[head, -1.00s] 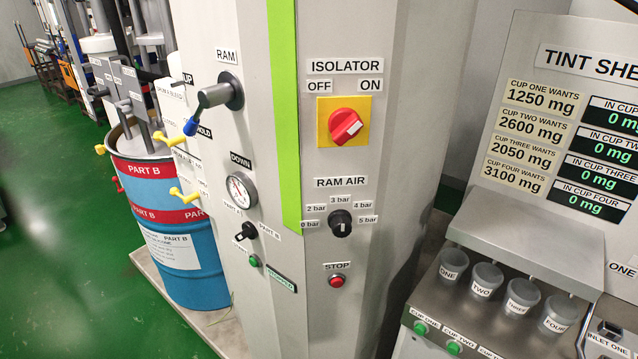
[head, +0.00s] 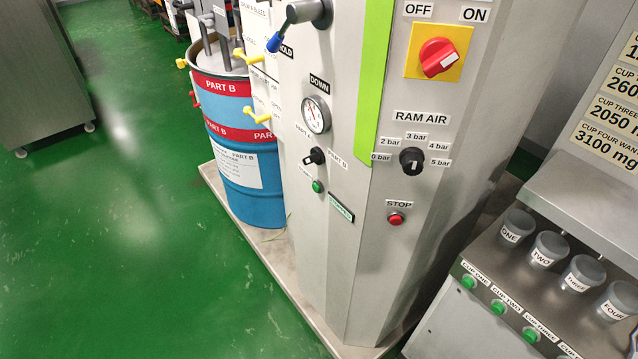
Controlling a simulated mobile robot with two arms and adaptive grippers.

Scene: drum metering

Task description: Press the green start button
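A small green button (head: 317,186) sits on the left face of the grey cabinet, below the black selector switch (head: 314,156) marked PART A and PART B. Its own label is too small to read surely. On the right face, a red button (head: 396,218) sits under the STOP label. More green buttons (head: 468,282) line the front of the cup bench, marked for the cups. Neither of my grippers is in view.
The grey cabinet (head: 440,190) carries a red rotary isolator (head: 438,57), a ram air knob (head: 411,161), a gauge (head: 316,115) and a ram lever (head: 303,13). A blue PART B drum (head: 250,180) stands behind it. Green floor (head: 150,250) is clear at left.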

